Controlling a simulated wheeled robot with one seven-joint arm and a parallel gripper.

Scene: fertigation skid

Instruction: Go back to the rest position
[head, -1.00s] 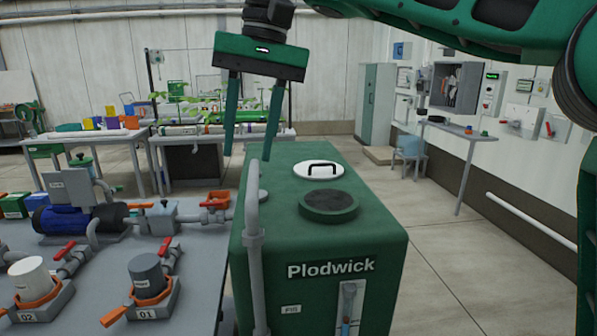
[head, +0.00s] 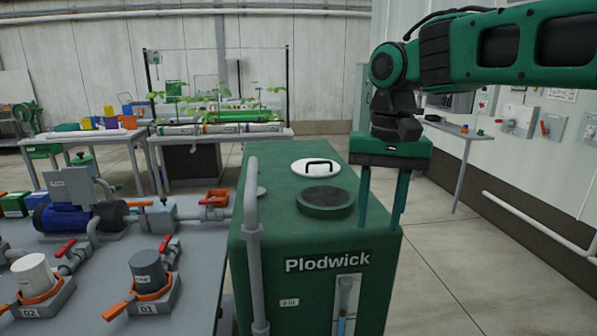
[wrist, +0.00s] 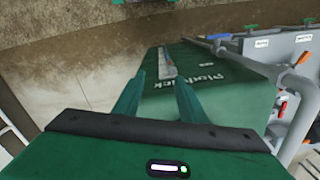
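My gripper (head: 380,225) hangs pointing down in the head view, in front of the right side of the green Plodwick tank (head: 372,258). Its two green fingers are apart with nothing between them. The wrist view shows the same open fingers (wrist: 158,98), with the tank (wrist: 215,88) beyond them. My arm reaches in from the upper right. I cannot tell whether the fingers touch the tank, but the wrist view suggests a gap.
The tank top carries a white lid (head: 315,167) with a black handle and a dark round cap (head: 325,199). A grey pipe (head: 252,225) rises at its left. A bench (head: 195,285) holds valves and a blue pump (head: 70,219). Floor (head: 460,270) right of the tank is clear.

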